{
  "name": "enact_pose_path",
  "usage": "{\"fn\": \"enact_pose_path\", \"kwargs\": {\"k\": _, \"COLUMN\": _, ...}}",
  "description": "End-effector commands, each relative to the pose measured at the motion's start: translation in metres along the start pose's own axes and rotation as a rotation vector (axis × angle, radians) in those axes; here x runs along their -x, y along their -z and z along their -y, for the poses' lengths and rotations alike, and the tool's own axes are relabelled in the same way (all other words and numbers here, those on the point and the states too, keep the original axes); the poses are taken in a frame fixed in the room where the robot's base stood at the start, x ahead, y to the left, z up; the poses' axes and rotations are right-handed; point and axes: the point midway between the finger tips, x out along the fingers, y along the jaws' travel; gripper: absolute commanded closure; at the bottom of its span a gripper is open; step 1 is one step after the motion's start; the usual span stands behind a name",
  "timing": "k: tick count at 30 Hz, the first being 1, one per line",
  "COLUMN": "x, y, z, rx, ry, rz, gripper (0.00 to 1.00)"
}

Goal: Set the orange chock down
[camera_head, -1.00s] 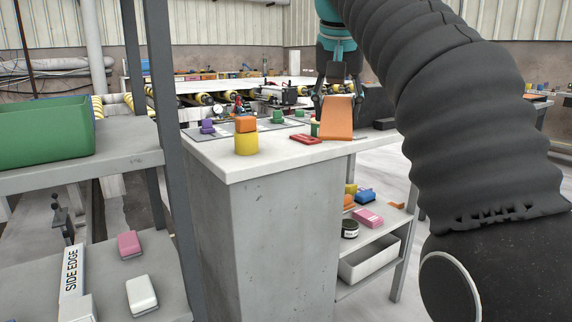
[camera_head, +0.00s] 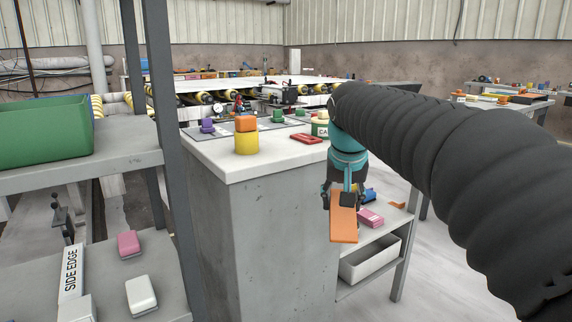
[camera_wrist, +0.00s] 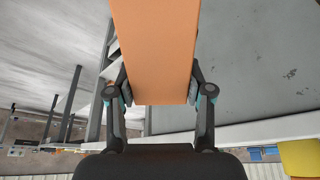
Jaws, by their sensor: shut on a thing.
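The orange chock (camera_head: 343,222) is in my gripper (camera_head: 342,197), which is shut on it. In the head view they hang beside the right side of the stone slab counter (camera_head: 262,165), below its top and in front of the side shelves. In the wrist view the chock (camera_wrist: 155,50) runs up from between the two fingers of my gripper (camera_wrist: 155,92). The chock hides part of the shelves behind it. I cannot tell whether it touches anything besides my fingers.
The side shelf holds a pink block (camera_head: 370,218) and a blue one (camera_head: 369,195). A white bin (camera_head: 366,262) sits below.

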Motion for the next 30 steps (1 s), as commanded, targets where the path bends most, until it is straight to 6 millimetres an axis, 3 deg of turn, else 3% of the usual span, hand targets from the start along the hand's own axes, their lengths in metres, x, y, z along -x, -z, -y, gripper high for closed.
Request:
{"fn": "enact_pose_path", "kwargs": {"k": 1, "x": -0.022, "y": -0.008, "z": -0.003, "rx": 0.004, "ry": 0.0, "rz": 0.008, "gripper": 0.93}}
{"fn": "enact_pose_path", "kwargs": {"k": 18, "x": -0.291, "y": -0.092, "z": -0.03, "rx": 0.085, "ry": 0.033, "rz": 0.012, "gripper": 0.93}}
{"fn": "enact_pose_path", "kwargs": {"k": 24, "x": -0.353, "y": -0.109, "z": -0.036, "rx": 0.105, "ry": 0.043, "rz": 0.007, "gripper": 0.93}}
{"fn": "enact_pose_path", "kwargs": {"k": 30, "x": -0.384, "y": -0.117, "z": -0.039, "rx": 0.114, "ry": 0.047, "rz": 0.003, "gripper": 0.93}}
